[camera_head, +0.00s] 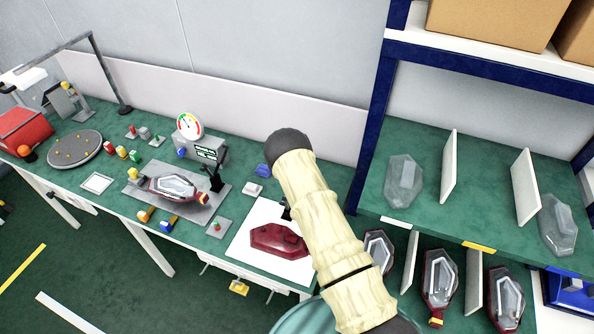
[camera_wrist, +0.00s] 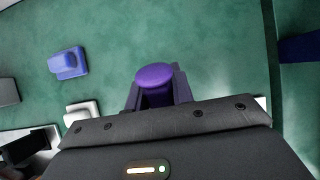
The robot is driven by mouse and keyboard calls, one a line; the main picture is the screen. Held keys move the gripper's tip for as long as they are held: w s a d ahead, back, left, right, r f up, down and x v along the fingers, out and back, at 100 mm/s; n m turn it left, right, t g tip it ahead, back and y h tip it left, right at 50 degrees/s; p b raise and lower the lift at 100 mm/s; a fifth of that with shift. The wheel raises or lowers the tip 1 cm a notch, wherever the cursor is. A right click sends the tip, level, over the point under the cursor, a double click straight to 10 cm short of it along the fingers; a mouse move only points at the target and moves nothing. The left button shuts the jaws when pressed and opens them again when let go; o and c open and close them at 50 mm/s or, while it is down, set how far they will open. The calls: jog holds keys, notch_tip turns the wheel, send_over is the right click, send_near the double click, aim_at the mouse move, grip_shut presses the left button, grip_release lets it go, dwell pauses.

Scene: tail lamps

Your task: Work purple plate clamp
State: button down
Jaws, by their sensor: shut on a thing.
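A purple round-topped piece (camera_wrist: 154,75), which looks like the purple plate clamp's knob, sits between the fingers of my gripper (camera_wrist: 156,92) in the wrist view. The gripper is shut on it, with the dark fingers on its left and right sides. Its lower part is hidden by the fingers and the gripper body. In the head view my arm covers the purple piece and most of the gripper, so I cannot tell what the clamp is fixed to.
A blue block (camera_wrist: 68,63) and a white block (camera_wrist: 82,113) stand left of my gripper on the green bench top. A dark red lamp housing (camera_head: 277,239) lies on a white sheet (camera_head: 241,242). A blue-framed shelf (camera_head: 378,100) with clear lenses closes off the right.

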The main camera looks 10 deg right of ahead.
jog(key=shift+w+a, duration=0.15)
dwell(0.3)
jog(key=c, duration=1.2)
grip_release()
jog(key=shift+f, duration=0.1)
jog(key=b+v, duration=0.3)
jog(key=v, duration=1.4)
jog(key=shift+d+r, duration=0.25)
jog(key=shift+r, duration=0.05)
